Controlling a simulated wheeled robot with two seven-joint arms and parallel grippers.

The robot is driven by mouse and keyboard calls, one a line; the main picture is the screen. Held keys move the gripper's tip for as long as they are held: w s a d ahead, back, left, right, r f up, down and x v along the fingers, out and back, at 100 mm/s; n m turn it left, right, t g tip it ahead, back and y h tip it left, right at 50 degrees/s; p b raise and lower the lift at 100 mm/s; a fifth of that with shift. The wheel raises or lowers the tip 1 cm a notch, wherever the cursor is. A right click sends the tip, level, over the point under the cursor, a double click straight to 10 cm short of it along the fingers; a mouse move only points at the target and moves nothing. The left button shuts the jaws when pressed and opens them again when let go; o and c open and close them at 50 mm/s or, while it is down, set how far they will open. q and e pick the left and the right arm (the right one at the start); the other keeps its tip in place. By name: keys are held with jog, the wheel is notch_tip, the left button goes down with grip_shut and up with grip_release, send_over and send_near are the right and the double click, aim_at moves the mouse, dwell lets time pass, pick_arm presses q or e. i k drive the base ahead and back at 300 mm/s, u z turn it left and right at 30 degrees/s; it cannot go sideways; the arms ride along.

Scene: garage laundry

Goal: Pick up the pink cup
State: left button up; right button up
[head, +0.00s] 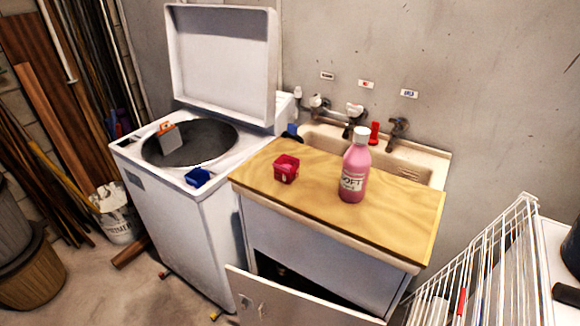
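A small pink-red cup (286,169), squarish in shape, stands on the wooden board (400,222) that covers the front of the sink cabinet. It sits towards the board's left side, to the left of a pink bottle with a white cap. Nothing touches the cup. Neither of my grippers shows in the head view.
The pink bottle (355,170) stands upright on the board. An open top-loading washer (180,215) is at the left, with a blue item (198,177) on its front edge. The cabinet door (290,300) hangs open below. A white wire rack (485,260) is at the right.

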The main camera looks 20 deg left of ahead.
aim_at(286, 169)
jog(key=u, duration=2)
jog(key=i, duration=1.4)
jog(key=z, duration=3.65)
